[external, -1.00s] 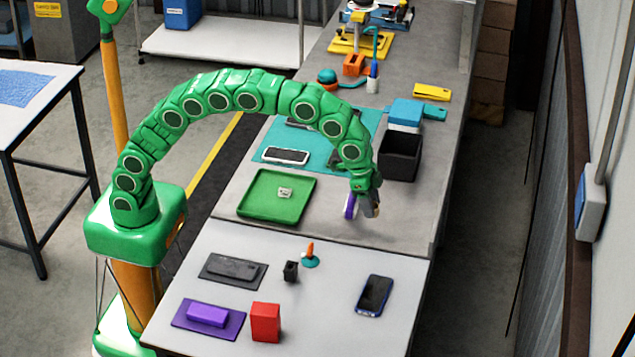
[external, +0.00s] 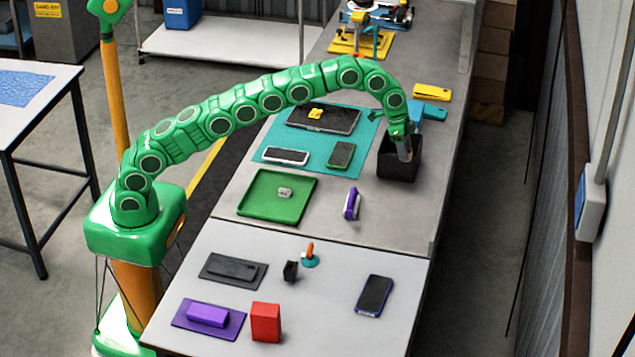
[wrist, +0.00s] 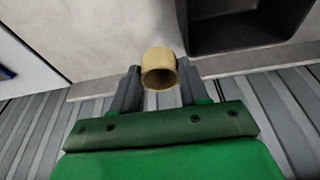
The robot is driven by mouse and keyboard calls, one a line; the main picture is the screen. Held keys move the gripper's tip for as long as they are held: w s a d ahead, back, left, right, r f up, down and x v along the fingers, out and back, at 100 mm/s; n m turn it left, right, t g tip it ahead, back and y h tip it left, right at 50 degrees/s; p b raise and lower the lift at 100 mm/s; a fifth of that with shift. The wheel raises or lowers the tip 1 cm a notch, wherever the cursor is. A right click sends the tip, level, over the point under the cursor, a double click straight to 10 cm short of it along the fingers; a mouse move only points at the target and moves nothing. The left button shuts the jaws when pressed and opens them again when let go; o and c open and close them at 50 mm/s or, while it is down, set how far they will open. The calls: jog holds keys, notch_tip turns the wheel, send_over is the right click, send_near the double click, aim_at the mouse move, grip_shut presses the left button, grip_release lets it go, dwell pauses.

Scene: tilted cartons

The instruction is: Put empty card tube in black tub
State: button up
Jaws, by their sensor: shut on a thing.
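The card tube (wrist: 159,72) is a short tan cylinder, seen end-on in the wrist view. My gripper (wrist: 160,88) is shut on it, with a grey finger on each side. In the external view my gripper (external: 404,155) hangs at the black tub (external: 393,169), overlapping its rim and front wall. In the wrist view the tub (wrist: 255,47) is at the upper right, and the tube appears to the left of its opening. The tube is hard to make out in the external view. The height of the tube against the rim cannot be told.
A purple and white object (external: 351,204) stands in front of the tub. A green tray (external: 262,212) lies to the left. A teal mat (external: 305,147) holds phones and a dark tablet. Blue blocks (external: 428,112) are behind the tub. The bench's right edge runs close by.

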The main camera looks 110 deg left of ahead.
jog(key=s+a+f, duration=0.2)
jog(key=s+a, duration=0.1)
jog(key=a, duration=0.8)
jog(key=shift+s+f, duration=0.2)
jog(key=shift+f, duration=4.7)
jog(key=shift+f, duration=0.15)
jog(key=o, duration=1.1)
jog(key=shift+r, duration=0.2)
jog(key=v, duration=1.2)
jog(key=shift+d, duration=0.15)
